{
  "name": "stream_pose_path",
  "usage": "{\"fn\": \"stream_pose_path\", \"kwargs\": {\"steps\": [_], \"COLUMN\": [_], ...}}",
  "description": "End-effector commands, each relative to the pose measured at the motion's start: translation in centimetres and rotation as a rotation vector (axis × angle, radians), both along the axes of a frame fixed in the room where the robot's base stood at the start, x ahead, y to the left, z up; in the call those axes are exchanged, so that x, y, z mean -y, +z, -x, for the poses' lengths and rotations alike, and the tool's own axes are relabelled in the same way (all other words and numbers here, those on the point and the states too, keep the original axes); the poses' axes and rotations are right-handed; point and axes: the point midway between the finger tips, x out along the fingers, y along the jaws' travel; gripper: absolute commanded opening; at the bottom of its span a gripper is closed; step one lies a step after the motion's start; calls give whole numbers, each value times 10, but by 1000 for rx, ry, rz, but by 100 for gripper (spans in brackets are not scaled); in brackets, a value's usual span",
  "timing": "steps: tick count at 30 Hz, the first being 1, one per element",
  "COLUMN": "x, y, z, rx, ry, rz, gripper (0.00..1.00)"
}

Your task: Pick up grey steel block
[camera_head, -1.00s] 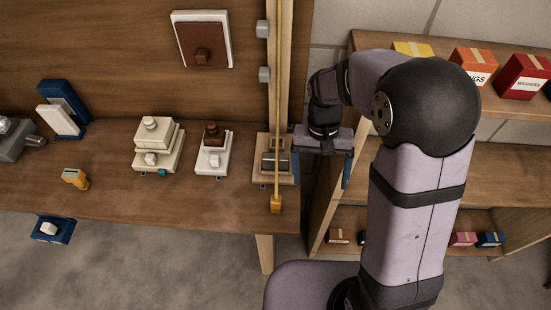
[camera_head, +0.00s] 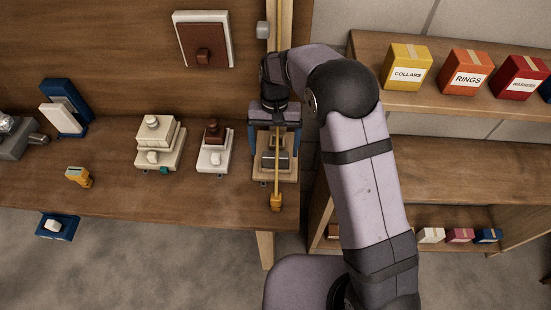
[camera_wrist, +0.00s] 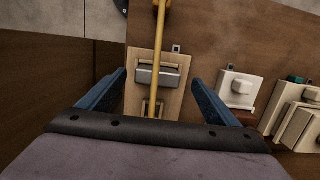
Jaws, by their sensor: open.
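The grey steel block (camera_head: 283,159) sits on a light wooden board (camera_head: 260,174) near the right end of the workbench. It also shows in the wrist view (camera_wrist: 148,77), lying across the board with a yellow strip running over or in front of it. My gripper (camera_head: 274,150) is above the board, its two blue fingers on either side. In the wrist view my gripper (camera_wrist: 157,80) is open and empty, its fingers wide apart with the block between and beyond them. Whether the strip touches the block I cannot tell.
The yellow strip (camera_head: 277,180) hangs between my fingers and ends in an orange weight (camera_head: 276,203). A white and brown unit (camera_head: 213,150) and a cream stacked unit (camera_head: 157,144) stand left. A shelf (camera_head: 440,103) with coloured boxes is at the right.

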Motion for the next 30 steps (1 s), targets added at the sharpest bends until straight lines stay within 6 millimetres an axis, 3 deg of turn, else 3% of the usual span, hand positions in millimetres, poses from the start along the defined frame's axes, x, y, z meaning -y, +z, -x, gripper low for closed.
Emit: {"fn": "stream_pose_path", "kwargs": {"steps": [8,21,30], "x": [1,4,3], "y": [-7,-52,-55], "z": [0,2,2], "rx": [-1,-2,1], "ry": [0,0,0], "rz": [0,0,0], "gripper": [84,84,82]}}
